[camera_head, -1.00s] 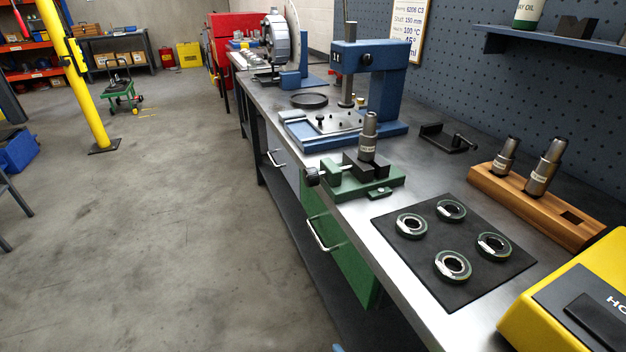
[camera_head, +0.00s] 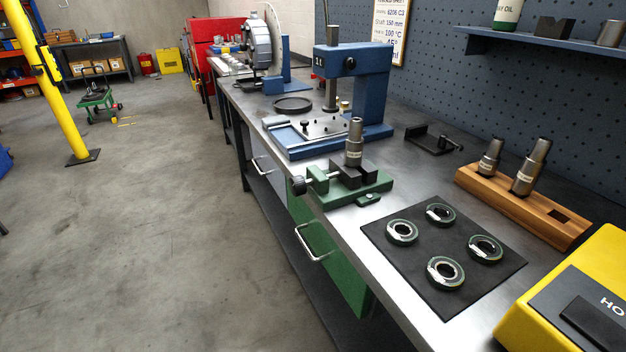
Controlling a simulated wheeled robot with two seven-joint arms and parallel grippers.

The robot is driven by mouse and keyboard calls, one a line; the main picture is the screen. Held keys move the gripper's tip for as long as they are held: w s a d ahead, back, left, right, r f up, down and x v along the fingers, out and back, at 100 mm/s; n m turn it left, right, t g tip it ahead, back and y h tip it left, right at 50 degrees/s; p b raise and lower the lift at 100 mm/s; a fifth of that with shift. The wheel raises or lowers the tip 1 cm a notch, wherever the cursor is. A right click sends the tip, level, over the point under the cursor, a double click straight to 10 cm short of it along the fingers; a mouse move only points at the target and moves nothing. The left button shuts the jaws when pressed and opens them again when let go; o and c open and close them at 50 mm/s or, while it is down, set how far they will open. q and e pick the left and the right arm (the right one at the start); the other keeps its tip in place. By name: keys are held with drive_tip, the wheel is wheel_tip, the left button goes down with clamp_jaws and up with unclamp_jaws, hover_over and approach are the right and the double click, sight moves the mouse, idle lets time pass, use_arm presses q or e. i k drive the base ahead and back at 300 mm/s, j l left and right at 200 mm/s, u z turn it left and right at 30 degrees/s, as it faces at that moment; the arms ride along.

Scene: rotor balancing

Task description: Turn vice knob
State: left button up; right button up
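The green vice (camera_head: 345,190) stands on the bench near its front edge. Neither of my grippers shows in the head view.
A black mat (camera_head: 400,262) with several bearing rings lies in front of the vice. A wooden block (camera_head: 520,208) holds two more steel tools. A blue press (camera_head: 370,90) stands behind. A yellow box (camera_head: 580,300) is at right. Open floor lies left.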

sight(297, 185)
drive_tip(key=i+j+z, duration=0.25)
drive_tip(key=z, duration=0.25)
drive_tip(key=i+j+z, duration=0.6)
drive_tip(key=j+z, duration=0.4)
drive_tip(key=i+j+z, duration=0.1)
drive_tip(key=j+z, duration=1.35)
drive_tip(key=j, duration=0.15)
drive_tip(key=k+j+z, duration=0.25)
drive_tip(key=j+z, duration=0.25)
